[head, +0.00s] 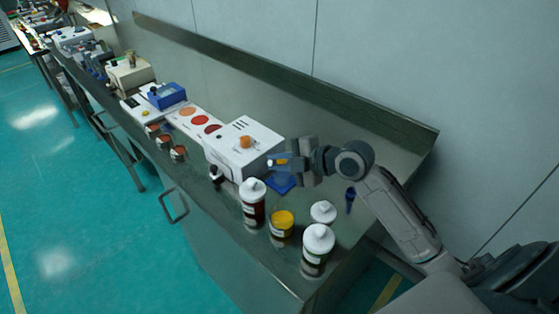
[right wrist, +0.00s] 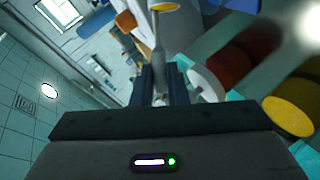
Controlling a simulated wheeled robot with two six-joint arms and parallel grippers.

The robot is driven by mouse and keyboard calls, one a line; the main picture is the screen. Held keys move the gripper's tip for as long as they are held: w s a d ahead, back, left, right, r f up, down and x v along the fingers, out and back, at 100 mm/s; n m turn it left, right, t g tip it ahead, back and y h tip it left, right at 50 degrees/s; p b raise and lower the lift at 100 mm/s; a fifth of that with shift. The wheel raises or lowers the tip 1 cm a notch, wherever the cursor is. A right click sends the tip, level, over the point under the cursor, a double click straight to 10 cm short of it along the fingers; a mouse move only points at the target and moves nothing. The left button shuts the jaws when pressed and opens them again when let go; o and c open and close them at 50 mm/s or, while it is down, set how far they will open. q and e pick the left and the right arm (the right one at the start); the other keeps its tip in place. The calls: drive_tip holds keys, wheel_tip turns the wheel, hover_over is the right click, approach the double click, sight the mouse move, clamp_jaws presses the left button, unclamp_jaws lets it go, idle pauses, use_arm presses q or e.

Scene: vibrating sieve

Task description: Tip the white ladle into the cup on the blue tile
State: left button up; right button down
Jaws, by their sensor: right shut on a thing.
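My right gripper (head: 284,164) is above the blue tile (head: 283,186) at the front right of the white machine. In the right wrist view my right gripper (right wrist: 162,85) is shut on the handle of the white ladle (right wrist: 157,45). The ladle's bowl is at the top edge of that view, with yellow-orange stuff (right wrist: 163,7) showing in it. In the head view the ladle is mostly hidden by the gripper. I cannot make out the cup on the tile; the gripper covers that area. My left gripper is not in view.
Near the tile stand a white-capped dark red bottle (head: 253,203), a yellow-lidded jar (head: 282,223) and two more white-capped containers (head: 318,247). The white machine (head: 243,147) with an orange knob is to the left. A small dark blue thing (head: 350,198) is on the right.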

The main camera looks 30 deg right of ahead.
drive_tip(key=f+n+t+b, duration=0.1)
drive_tip(key=b, duration=0.2)
drive_tip(key=s+a+f+n+t+h+b, duration=0.1)
drive_tip(key=b, duration=0.2)
drive_tip(key=shift+f, duration=0.15)
drive_tip(key=shift+s+f+n+b, duration=0.1)
drive_tip(key=shift+n+b, duration=0.3)
drive_tip(key=shift+b, duration=0.15)
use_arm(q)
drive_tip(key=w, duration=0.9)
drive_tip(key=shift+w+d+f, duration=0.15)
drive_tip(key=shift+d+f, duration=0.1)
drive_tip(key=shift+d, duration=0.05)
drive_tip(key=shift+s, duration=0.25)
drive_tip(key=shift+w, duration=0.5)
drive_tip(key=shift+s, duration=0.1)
